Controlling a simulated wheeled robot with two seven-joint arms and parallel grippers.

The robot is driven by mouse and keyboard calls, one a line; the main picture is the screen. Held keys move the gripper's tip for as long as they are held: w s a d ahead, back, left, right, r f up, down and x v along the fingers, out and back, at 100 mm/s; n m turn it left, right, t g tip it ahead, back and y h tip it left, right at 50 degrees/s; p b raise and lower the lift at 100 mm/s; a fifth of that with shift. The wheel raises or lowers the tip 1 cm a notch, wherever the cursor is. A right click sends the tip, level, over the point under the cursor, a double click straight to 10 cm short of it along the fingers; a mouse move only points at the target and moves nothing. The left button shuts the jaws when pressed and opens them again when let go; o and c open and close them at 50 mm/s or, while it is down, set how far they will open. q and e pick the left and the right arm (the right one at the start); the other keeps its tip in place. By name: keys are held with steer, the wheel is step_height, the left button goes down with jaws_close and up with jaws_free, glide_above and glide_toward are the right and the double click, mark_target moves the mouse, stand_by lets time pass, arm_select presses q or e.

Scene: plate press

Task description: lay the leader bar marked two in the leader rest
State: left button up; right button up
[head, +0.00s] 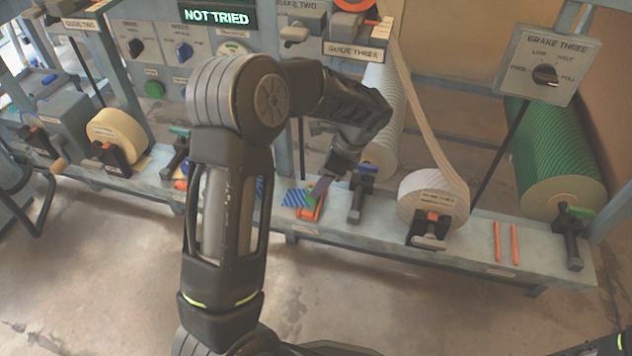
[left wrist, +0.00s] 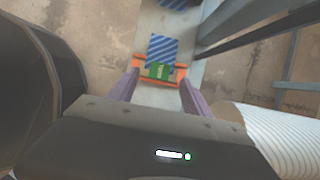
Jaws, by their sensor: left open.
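The leader bar (left wrist: 159,71) shows as a small green block with a pale mark that I cannot read for sure. A blue-striped web (left wrist: 162,48) extends from it. In the left wrist view it lies at the orange rails of the leader rest (left wrist: 177,75); the exact contact is unclear. My left gripper (left wrist: 160,90) is open, its purple fingers spread on either side of the bar. In the head view the left gripper (head: 318,190) reaches down to the bench there, partly covering the rest (head: 312,211) and the striped web (head: 294,197). My right gripper is not in view.
Another pair of orange rails (head: 506,243) is bare at the bench's right. A white roll (head: 433,197) with a clamp stands between. A black post rises beside the left gripper. A sign reads NOT TRIED (head: 217,17). The floor in front is clear.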

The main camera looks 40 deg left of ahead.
arm_select(q)
steer(key=v, duration=0.3)
steer(key=shift+f+p, duration=0.1)
steer(key=shift+p, duration=0.2)
stand_by(0.6)
